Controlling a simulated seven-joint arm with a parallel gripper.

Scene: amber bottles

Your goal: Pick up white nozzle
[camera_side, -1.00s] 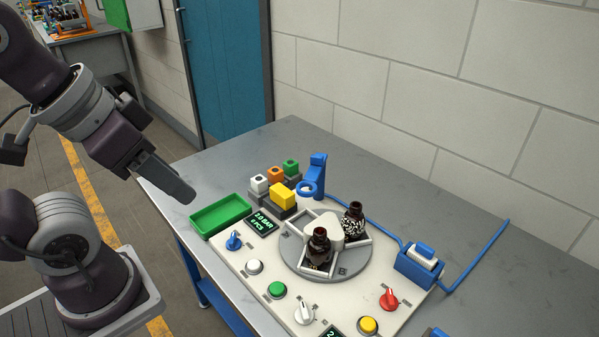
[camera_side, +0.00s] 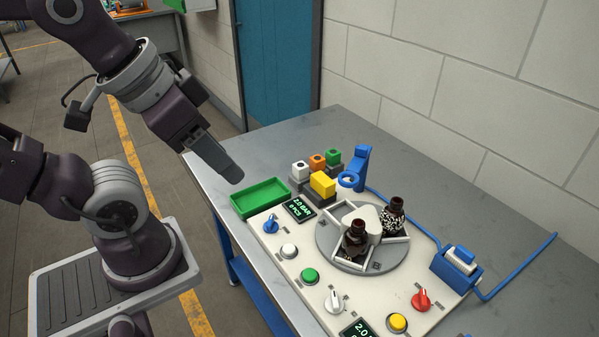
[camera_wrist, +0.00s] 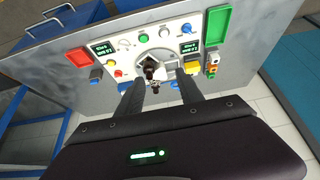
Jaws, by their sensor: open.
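The white nozzle (camera_side: 299,169) is a small white block with a dark hole in its top. In the side view it sits on a grey stand at the left end of a row, beside an orange and a green block. In the wrist view it is a tiny pale block (camera_wrist: 213,57) right of the fingers. My gripper (camera_side: 233,174) hangs in the air above the green tray's left end in the side view, apart from the nozzle. In the wrist view my gripper (camera_wrist: 160,78) has its two fingers spread, with nothing held between them.
A green tray (camera_side: 262,197) lies left of the nozzle row. A yellow block (camera_side: 322,184) stands in front of it, and a blue ring holder (camera_side: 356,168) stands to the right. Two amber bottles (camera_side: 355,239) stand on a round turntable (camera_side: 332,251). Knobs and buttons cover the panel.

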